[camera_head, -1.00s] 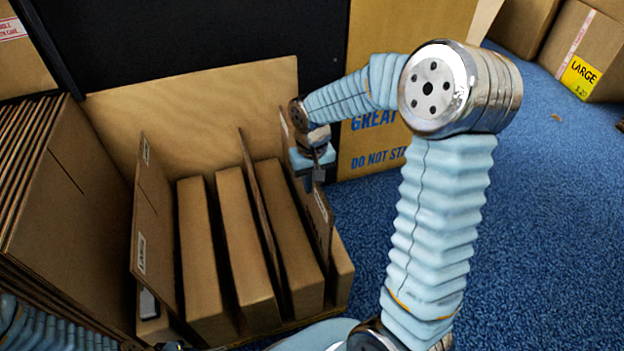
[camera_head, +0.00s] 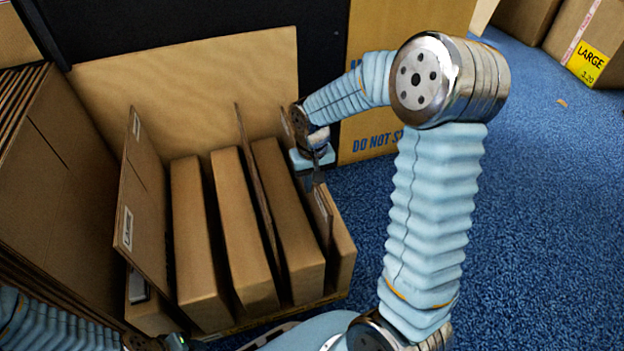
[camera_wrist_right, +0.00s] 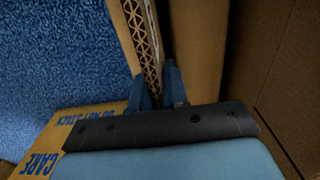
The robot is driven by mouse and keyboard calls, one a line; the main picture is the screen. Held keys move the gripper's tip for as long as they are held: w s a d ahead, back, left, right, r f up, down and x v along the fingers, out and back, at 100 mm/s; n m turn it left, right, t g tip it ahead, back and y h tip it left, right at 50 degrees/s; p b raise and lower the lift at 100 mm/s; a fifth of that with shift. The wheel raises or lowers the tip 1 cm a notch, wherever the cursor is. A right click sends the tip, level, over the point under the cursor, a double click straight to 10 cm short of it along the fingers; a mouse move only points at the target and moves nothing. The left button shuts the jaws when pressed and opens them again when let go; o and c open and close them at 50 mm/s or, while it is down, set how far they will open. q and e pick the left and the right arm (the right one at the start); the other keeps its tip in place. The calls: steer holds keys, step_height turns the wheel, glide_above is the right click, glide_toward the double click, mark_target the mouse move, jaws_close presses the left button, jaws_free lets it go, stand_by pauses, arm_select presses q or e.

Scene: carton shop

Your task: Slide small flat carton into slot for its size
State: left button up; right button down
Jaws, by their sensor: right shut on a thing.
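A rack of brown blocks with slots between them (camera_head: 240,225) stands at the left centre of the head view. My right gripper (camera_head: 314,176) is over its right side, shut on a thin flat carton (camera_head: 321,203) standing in the rightmost gap. In the right wrist view the fingers (camera_wrist_right: 160,92) pinch the carton's corrugated edge (camera_wrist_right: 147,45), with a brown block close beside it. The carton's lower edge is hidden. A larger labelled flat carton (camera_head: 140,205) stands in the left slot, and another (camera_head: 257,185) in the middle slot. My left arm shows at the lower left; its jaws are unclear.
A stack of large flat sheets (camera_head: 55,185) stands left of the rack. A plain brown panel (camera_head: 200,90) is behind it, and a printed carton (camera_head: 385,100) is behind my right gripper. Boxes marked LARGE (camera_head: 590,50) sit at the far right. Blue carpet (camera_head: 540,220) is clear at right.

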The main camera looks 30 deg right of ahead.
steer(key=shift+f, duration=0.35)
steer(key=c, duration=1.1)
jaws_free()
step_height(320, 180, up, 14)
steer(key=p, duration=0.3)
steer(key=shift+s+f, duration=0.1)
